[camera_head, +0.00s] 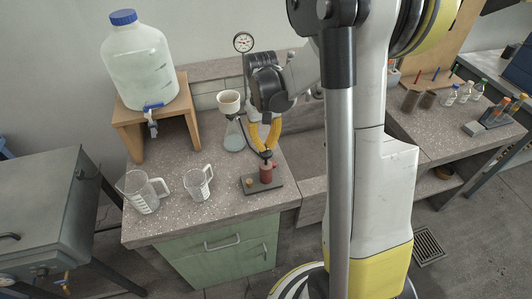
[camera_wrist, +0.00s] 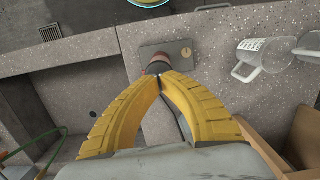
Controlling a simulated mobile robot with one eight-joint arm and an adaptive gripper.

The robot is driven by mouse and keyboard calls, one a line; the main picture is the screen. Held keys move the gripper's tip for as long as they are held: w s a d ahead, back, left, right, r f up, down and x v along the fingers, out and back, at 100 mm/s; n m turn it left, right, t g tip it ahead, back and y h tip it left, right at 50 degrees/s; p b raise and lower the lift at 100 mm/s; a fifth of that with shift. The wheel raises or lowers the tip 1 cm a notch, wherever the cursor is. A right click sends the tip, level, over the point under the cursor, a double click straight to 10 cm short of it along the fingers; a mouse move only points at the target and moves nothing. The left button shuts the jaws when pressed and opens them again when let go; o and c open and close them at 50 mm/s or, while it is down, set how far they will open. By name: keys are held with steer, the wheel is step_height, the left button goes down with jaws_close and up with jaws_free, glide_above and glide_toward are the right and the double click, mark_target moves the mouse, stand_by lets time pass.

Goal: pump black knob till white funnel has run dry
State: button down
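My gripper (camera_head: 266,149) points down over the small hand pump (camera_head: 266,174), a red cylinder on a dark base plate. Its yellow fingers (camera_wrist: 160,76) meet at the tips in the wrist view, with no clear gap. The black knob (camera_head: 266,155) is right under the fingertips, partly hidden by them; whether they touch it I cannot tell. The white funnel (camera_head: 229,98) sits upright on a conical flask (camera_head: 235,137) left of the gripper. Its inside looks tan; whether liquid stands in it is too small to tell. The flask holds pale grey-blue liquid.
Two clear measuring jugs (camera_head: 141,192) (camera_head: 198,184) stand at the bench's front left. A large blue-capped carboy (camera_head: 140,65) stands on a wooden stand (camera_head: 127,128). A dial gauge (camera_head: 243,42) rises behind the flask. A sink basin (camera_wrist: 60,105) lies beside the pump.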

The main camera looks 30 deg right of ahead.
mark_target(265, 152)
step_height(265, 152, down, 4)
steer(key=b, duration=0.3)
steer(key=shift+f+b, duration=0.25)
steer(key=shift+b, duration=0.05)
steer(key=shift+r, duration=0.1)
steer(key=shift+w+d+r, duration=0.1)
steer(key=shift+w+r, duration=0.1)
steer(key=shift+w, duration=0.05)
steer(key=shift+w+d+r+p, duration=0.15)
steer(key=shift+w+r, duration=0.05)
steer(key=shift+w, duration=0.4)
steer(key=shift+w+d+r+p, duration=0.15)
steer(key=shift+w, duration=0.45)
